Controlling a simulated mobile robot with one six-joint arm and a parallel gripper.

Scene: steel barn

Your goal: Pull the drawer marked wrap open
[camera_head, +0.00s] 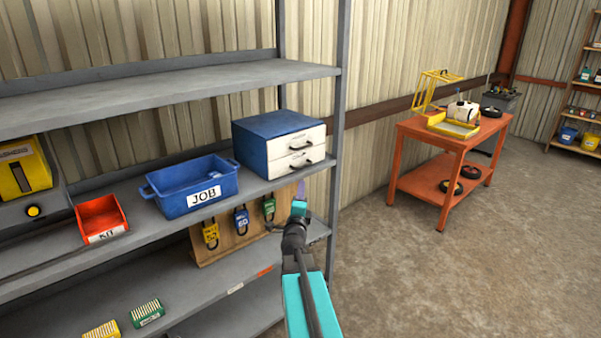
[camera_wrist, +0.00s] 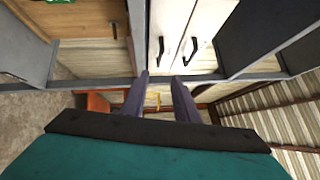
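A blue cabinet (camera_head: 270,135) with two white drawer fronts stands at the right end of the middle shelf. The upper drawer (camera_head: 297,143) and lower drawer (camera_head: 300,163) each have a black handle and look flush with the cabinet. I cannot read a mark on either. In the wrist view the fronts appear turned on their side, with one handle (camera_wrist: 160,51) and the other handle (camera_wrist: 190,50) beyond my fingertips. My gripper (camera_head: 301,190) is just below and in front of the cabinet. In the wrist view my gripper (camera_wrist: 160,79) is open, with nothing between its fingers.
A blue JOB bin (camera_head: 222,183) and a red KIT bin (camera_head: 99,217) sit left of the cabinet. Padlocks hang on a wooden board (camera_head: 225,238) below. The shelf's grey upright (camera_head: 338,100) is close on the right. An orange cart (camera_head: 410,129) stands farther right; floor between is clear.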

